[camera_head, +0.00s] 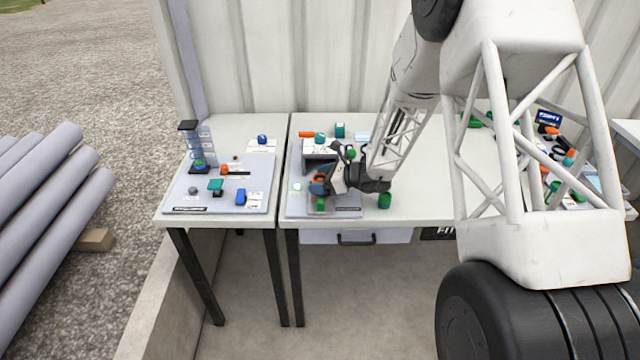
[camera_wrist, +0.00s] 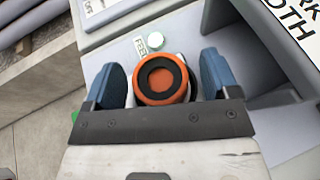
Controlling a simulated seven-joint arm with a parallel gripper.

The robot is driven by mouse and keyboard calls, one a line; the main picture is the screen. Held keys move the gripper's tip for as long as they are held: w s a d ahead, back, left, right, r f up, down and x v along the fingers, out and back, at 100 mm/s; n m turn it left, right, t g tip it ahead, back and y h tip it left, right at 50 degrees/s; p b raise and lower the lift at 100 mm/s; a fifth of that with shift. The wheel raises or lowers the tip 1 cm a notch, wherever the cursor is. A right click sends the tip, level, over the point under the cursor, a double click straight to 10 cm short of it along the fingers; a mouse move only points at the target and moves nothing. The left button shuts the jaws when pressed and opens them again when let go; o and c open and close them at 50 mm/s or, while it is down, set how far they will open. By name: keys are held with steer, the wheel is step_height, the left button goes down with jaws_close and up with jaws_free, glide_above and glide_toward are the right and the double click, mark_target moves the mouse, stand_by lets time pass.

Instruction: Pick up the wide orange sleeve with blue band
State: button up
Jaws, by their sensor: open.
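A wide orange sleeve-like part (camera_wrist: 160,97) with a dark ring around its round opening stands between the two blue fingers of my gripper (camera_wrist: 160,62) in the wrist view. The fingers are open, one on each side, and a gap shows on at least the left side. No blue band can be seen on the part; its sides are mostly hidden by the gripper. In the head view my gripper (camera_head: 323,183) is low over the front of the middle table's grey board, with a bit of the orange part (camera_head: 320,178) showing.
A green piece (camera_head: 320,204) lies just in front of my gripper and a green cylinder (camera_head: 384,200) to its right. Another orange piece (camera_head: 306,134) lies at the back of the board. A pale round disc (camera_wrist: 183,40) lies beyond the part. The left table (camera_head: 240,215) holds several small parts.

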mark_target(321, 178)
stand_by(0.3)
steer(key=c, duration=1.1)
steer(key=shift+r, duration=0.15)
steer(key=shift+r, duration=0.8)
steer(key=shift+s+r, duration=0.15)
steer(key=shift+r, duration=0.8)
steer(key=s+d, duration=0.1)
steer(key=s, duration=0.4)
steer(key=s+d, duration=0.1)
steer(key=s, duration=0.4)
steer(key=s+d+r, duration=0.1)
steer(key=s, duration=0.4)
steer(key=shift+s+d+r, duration=0.1)
steer(key=shift+s+d, duration=0.1)
steer(key=shift+d, duration=0.1)
